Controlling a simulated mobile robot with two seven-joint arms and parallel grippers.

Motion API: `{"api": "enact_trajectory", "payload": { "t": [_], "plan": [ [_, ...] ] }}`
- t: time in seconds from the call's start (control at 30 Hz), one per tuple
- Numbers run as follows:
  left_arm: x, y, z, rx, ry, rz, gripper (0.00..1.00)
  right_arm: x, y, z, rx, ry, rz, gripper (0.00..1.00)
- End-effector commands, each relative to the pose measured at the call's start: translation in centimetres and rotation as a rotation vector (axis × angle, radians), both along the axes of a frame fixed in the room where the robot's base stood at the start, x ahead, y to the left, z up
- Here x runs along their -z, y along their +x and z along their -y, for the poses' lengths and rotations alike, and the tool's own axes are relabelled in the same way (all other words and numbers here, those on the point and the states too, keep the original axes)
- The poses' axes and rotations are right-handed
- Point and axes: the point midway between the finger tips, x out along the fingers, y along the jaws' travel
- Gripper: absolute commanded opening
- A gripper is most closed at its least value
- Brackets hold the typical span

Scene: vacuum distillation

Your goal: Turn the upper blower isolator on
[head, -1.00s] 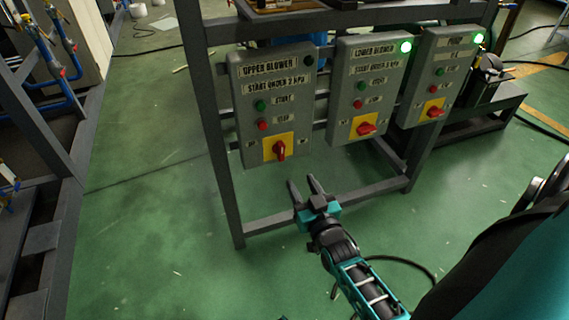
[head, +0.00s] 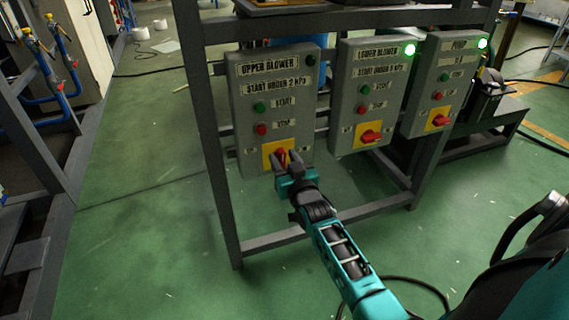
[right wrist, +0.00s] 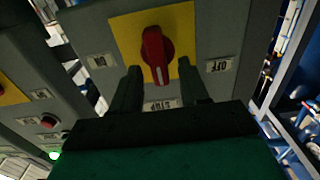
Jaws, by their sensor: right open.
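The upper blower box (head: 240,110) is a grey panel with a dark lamp (head: 311,60), a green start button and a red stop button. Its red isolator knob (right wrist: 154,50) sits on a yellow plate (right wrist: 182,30) between ON and OFF labels. The knob's white mark points toward the bottom of the right wrist view, between the labels. My right gripper (head: 286,158) is open at the knob and partly hides it in the head view. In the right wrist view its fingertips (right wrist: 160,66) straddle the knob's lower end; contact cannot be told. My left gripper is not in view.
The lower blower box (head: 348,110) and the pump box (head: 420,100) hang to the right, lamps lit green, with red knobs turned sideways. A grey frame (head: 212,150) carries the boxes. Green floor lies open to the left.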

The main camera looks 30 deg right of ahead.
Motion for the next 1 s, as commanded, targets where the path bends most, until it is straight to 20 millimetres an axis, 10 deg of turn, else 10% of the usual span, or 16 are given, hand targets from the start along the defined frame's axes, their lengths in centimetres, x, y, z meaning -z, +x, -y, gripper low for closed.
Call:
{"api": "enact_trajectory", "payload": {
  "t": [0.17,0.6,1.0],
  "plan": [
    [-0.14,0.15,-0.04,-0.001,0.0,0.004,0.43,-0.03,-0.01,0.0,0.0,0.0,0.0,0.43],
    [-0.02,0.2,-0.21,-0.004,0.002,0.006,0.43,-0.01,-0.04,-0.02,0.0,0.0,0.0,0.01],
    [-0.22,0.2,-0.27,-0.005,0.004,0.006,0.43,-0.07,-0.05,0.03,0.0,0.029,0.006,0.0]
  ]
}}
